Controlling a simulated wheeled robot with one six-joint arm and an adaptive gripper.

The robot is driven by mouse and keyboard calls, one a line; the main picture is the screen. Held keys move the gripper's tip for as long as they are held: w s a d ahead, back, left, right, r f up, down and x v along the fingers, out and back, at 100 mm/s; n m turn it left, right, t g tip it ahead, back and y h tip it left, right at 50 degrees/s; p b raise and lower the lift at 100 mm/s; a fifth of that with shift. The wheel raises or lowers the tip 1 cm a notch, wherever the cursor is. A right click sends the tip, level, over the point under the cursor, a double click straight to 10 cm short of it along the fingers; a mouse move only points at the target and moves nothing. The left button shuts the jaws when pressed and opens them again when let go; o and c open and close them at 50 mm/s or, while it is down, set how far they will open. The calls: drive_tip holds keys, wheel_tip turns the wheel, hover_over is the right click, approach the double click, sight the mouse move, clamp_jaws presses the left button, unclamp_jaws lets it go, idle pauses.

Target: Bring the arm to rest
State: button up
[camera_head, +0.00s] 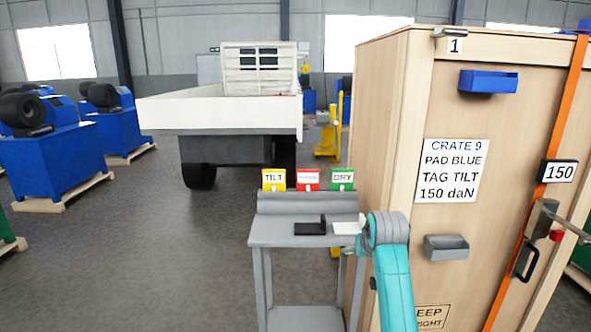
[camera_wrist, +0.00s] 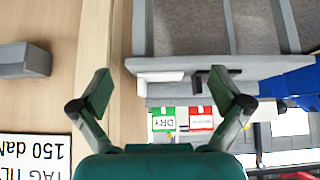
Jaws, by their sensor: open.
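My gripper (camera_wrist: 160,88) is open in the wrist view, its two fingers spread wide with nothing between them. Beyond the fingers, that view shows the small grey stand with a white piece (camera_wrist: 160,76) and a black piece (camera_wrist: 214,78) on its top. In the head view my teal arm (camera_head: 393,285) rises at the lower middle, in front of the crate and beside the stand's right edge. My gripper cannot be made out there.
A tall wooden crate (camera_head: 382,150) with a label (camera_head: 452,170) stands close on the right. The grey stand (camera_head: 280,233) holds yellow, red and green tags (camera_head: 342,180). A white-sided truck (camera_head: 220,113) stands behind. Blue machines (camera_head: 52,155) are at the left; the floor (camera_head: 150,250) between is clear.

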drive_tip(key=s+f+t, duration=0.1)
drive_tip(key=s+f, duration=0.5)
drive_tip(key=f, duration=0.4)
drive_tip(key=s+f+t, duration=0.1)
drive_tip(key=s+f, duration=0.5)
drive_tip(key=f, duration=0.5)
drive_tip(key=s+f+t, duration=0.1)
drive_tip(key=s+f, duration=0.4)
drive_tip(key=s, duration=0.8)
drive_tip(key=s+f+t, duration=0.1)
drive_tip(key=s+f, duration=0.3)
drive_tip(key=s, duration=1)
drive_tip(key=s+r+t, duration=0.1)
drive_tip(key=s+r, duration=0.7)
drive_tip(key=s, duration=0.5)
drive_tip(key=s+r+t, duration=0.2)
drive_tip(key=s+r, duration=0.6)
drive_tip(key=s, duration=0.6)
drive_tip(key=shift+s+r, duration=0.15)
drive_tip(key=shift+s, duration=0.05)
